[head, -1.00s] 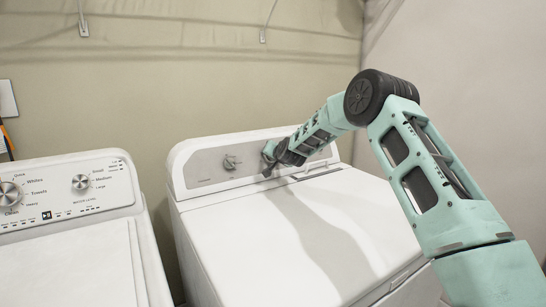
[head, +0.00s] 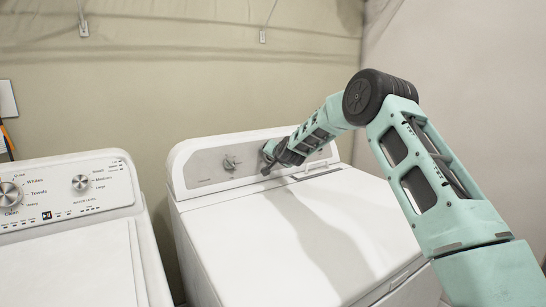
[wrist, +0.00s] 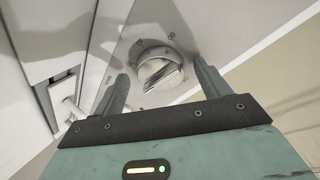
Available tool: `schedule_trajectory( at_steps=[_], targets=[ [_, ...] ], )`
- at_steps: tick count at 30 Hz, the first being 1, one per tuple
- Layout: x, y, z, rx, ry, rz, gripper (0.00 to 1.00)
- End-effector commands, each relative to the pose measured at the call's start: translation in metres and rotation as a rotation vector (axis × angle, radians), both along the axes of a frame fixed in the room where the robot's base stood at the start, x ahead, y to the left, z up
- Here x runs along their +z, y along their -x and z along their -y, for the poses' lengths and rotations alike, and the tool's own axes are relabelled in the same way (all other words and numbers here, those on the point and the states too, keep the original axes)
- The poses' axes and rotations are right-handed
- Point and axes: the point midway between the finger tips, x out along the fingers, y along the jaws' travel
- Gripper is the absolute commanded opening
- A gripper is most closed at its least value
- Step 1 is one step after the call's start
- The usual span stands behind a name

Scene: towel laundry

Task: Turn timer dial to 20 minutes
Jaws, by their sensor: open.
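A round silver dial (wrist: 160,68) with a raised grip bar shows in the wrist view, between and beyond my two spread fingers. My gripper (wrist: 161,82) is open and empty, with a finger to either side of the dial in the picture; contact cannot be made out. In the head view, my gripper (head: 266,163) is close to the grey control panel of the right-hand white machine (head: 290,225). A dial (head: 230,162) on that panel shows just left of my gripper. Part of the panel is hidden behind my gripper and arm. The dial markings are too small to read.
A second white machine (head: 75,265) stands at the left with two knobs on its panel. The right machine's flat top is clear below my arm. A beige wall (head: 210,90) rises close behind the panels.

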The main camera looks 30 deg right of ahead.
Motion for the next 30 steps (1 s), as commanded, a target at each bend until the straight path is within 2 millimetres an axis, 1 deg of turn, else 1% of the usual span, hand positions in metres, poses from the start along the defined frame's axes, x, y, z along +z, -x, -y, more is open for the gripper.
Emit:
schedule_trajectory(
  at_steps=[4, 8, 11, 24, 27, 30],
  targets=[
    [0.002, 0.003, -0.001, 0.001, 0.0, 0.001, 0.76],
    [0.007, 0.016, -0.004, 0.001, 0.0, 0.002, 0.76],
    [0.013, 0.033, -0.007, 0.001, 0.001, 0.001, 0.76],
    [0.047, 0.122, -0.025, 0.0, 0.003, 0.001, 0.76],
    [0.052, 0.138, -0.029, 0.001, 0.001, 0.001, 0.76],
    [0.057, 0.149, -0.032, 0.001, 0.002, 0.001, 0.76]
  ],
)
